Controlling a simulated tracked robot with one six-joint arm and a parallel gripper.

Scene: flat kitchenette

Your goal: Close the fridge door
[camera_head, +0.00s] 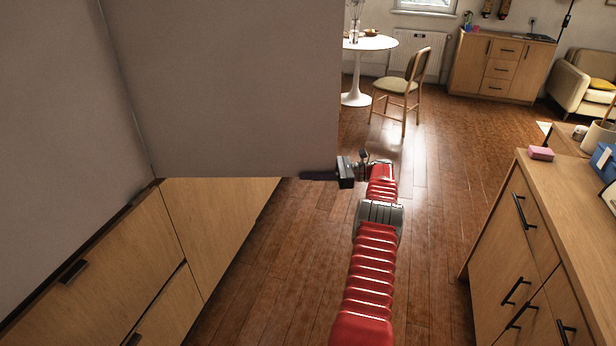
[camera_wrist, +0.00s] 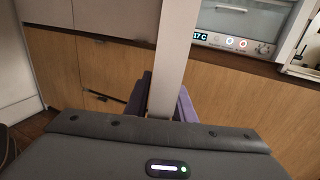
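The fridge door (camera_head: 225,85) is a large grey panel that stands open, swung out from the grey fridge side (camera_head: 50,120) at the left of the head view. My gripper (camera_head: 322,175) is at the door's lower right corner, at the end of my red arm. In the wrist view the door's pale narrow edge (camera_wrist: 174,60) runs between the two dark purple fingers of my gripper (camera_wrist: 164,100), with one finger on each side close against it. Whether the fingers press on the door is not clear. The fridge's inside is hidden.
Wooden drawers (camera_head: 110,265) lie below the fridge. A wooden counter (camera_head: 575,215) with a pink sponge (camera_head: 541,153) stands at the right. Wooden floor (camera_head: 435,240) is clear between them. A chair (camera_head: 405,88) and a round white table (camera_head: 368,43) stand farther back.

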